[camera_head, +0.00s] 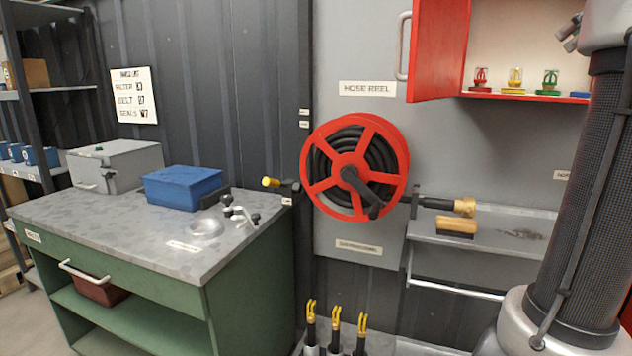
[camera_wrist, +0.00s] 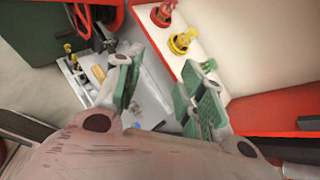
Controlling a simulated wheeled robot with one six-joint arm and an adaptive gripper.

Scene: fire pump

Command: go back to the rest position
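My gripper (camera_wrist: 165,92) shows in the wrist view with its two green-padded fingers spread apart. Nothing is held between them. In the wrist view its fingers appear beside the red cabinet (camera_wrist: 270,113) with the sprinkler heads. The red sprinkler head (camera_wrist: 163,13) and the yellow sprinkler head (camera_wrist: 182,42) stand there, apart from the fingers. In the head view my arm rises at the right edge, and the gripper is outside that picture.
The open red cabinet (camera_head: 438,50) holds red, yellow and green sprinkler heads. Left of it is a red hose reel (camera_head: 355,167). Below is a grey shelf (camera_head: 482,251) with a brush (camera_head: 457,228) and a brass nozzle (camera_head: 464,206). A green workbench (camera_head: 250,290) stands at left.

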